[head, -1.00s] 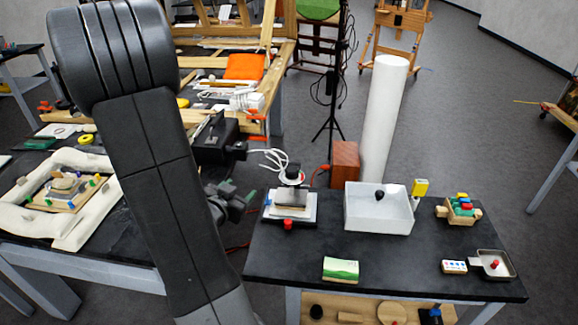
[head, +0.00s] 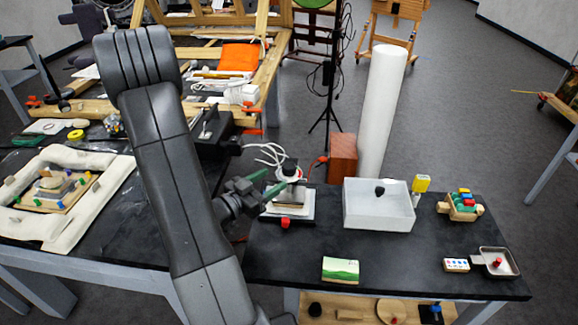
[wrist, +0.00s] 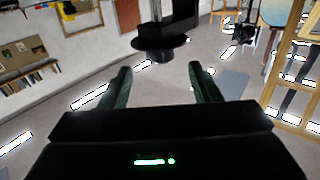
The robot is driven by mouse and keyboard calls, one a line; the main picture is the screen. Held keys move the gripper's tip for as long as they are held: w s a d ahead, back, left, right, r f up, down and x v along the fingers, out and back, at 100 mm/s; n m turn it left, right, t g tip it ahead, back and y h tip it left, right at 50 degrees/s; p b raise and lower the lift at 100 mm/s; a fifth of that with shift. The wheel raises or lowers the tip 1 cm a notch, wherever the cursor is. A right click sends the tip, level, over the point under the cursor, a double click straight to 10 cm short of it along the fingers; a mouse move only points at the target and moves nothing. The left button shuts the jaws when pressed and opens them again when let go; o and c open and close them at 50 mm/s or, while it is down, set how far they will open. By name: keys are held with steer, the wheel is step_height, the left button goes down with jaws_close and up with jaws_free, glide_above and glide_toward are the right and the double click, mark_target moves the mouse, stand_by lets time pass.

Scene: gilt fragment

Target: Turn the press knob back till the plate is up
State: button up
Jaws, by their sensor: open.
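The small press stands at the left rear of the near table, with a white base (head: 300,217), a pale block on it and a black knob (head: 289,167) on top above a pale ring. A red piece is at its front. My gripper (head: 270,184) is open and empty, its green fingers reaching from the left towards the upper part of the press. In the wrist view a dark round knob-like part (wrist: 160,48) is beyond the open fingertips (wrist: 160,72), apart from them. I cannot tell the height of the press plate, as the fingers partly cover it.
A white open box (head: 378,218) with a dark ball in it stands right of the press. A brown block (head: 343,155) and a white column (head: 383,110) are behind. A green-white card (head: 340,270) lies in front. White cable loops lie behind the press.

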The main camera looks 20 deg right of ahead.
mark_target(284, 173)
steer(key=p+x, duration=0.1)
steer(key=x, duration=0.6)
steer(key=shift+w+d+p, duration=0.2)
steer(key=shift+d+p, duration=0.1)
steer(key=shift+p, duration=0.05)
steer(key=c, duration=1)
steer(key=shift+o, duration=0.2)
steer(key=shift+f+t+b, duration=0.15)
steer(key=shift+t+b, duration=0.15)
steer(key=shift+b, duration=0.15)
